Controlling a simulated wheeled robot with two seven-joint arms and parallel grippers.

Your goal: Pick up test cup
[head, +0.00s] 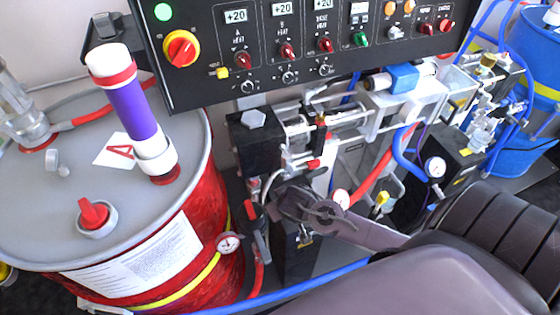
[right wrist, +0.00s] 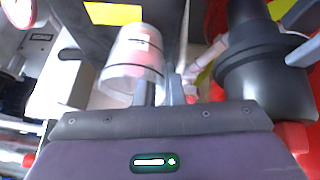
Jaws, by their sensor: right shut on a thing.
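The test cup (right wrist: 137,62) is a clear, see-through cylinder with dark line marks and a pinkish tint, in the upper middle of the right wrist view. My right gripper (right wrist: 160,90) is shut on the cup's wall at its near right side. The cup lies tilted in that view. In the head view my right gripper (head: 300,205) is low in front of the machine, beneath the control panel. Its fingertips and the cup are hard to make out there. My left gripper is in neither view.
A red drum (head: 190,240) with a grey lid stands at the left, carrying a purple pump tube (head: 127,108). The control panel (head: 300,45) hangs above. Hoses, gauges and a black block (head: 255,140) crowd my right gripper. A blue drum (head: 530,60) stands far right.

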